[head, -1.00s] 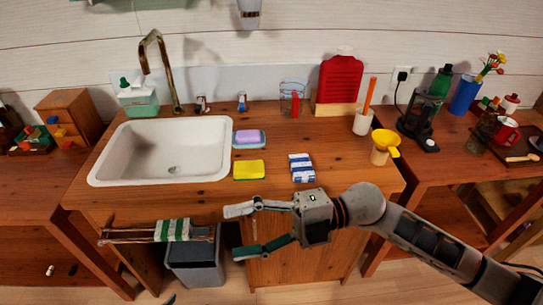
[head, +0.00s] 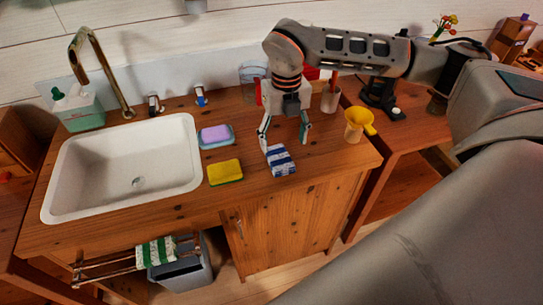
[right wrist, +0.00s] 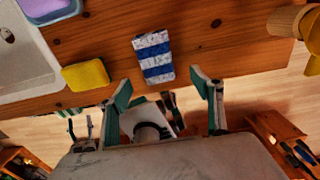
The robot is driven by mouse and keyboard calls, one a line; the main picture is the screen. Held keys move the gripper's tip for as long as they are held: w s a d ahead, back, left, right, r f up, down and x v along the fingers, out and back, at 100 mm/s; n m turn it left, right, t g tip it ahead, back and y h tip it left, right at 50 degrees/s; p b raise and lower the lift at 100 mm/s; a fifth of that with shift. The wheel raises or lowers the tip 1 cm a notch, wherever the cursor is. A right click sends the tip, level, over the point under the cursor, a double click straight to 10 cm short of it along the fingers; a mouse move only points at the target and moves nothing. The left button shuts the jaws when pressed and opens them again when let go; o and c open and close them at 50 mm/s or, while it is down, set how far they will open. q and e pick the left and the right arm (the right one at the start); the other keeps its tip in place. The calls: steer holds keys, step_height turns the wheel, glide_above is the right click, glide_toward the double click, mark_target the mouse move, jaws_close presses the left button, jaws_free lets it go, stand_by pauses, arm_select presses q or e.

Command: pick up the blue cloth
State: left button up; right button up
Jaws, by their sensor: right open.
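The blue cloth (head: 282,162) is a small folded cloth with blue and white stripes. It lies flat on the wooden counter (head: 240,195), right of the yellow sponge. My right gripper (head: 285,138) points down over the counter just behind the cloth, open and empty. In the right wrist view the cloth (right wrist: 153,57) lies ahead of and between the open fingertips (right wrist: 160,86), and the fingers do not appear to touch it. My left gripper is not in view.
A yellow sponge (head: 225,172) and a purple soap on a blue dish (head: 216,136) lie left of the cloth. The white sink (head: 75,170) is further left. A green-striped towel (head: 155,253) hangs on the front rail.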

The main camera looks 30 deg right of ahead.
mark_target(280, 158)
step_height(280, 158, down, 2)
steer(key=shift+s, duration=0.1)
steer(key=f, duration=0.3)
steer(key=w+f, duration=0.1)
steer(key=f, duration=0.1)
steer(key=shift+a+p, duration=0.15)
steer(key=shift+p, duration=0.15)
steer(key=c, duration=1)
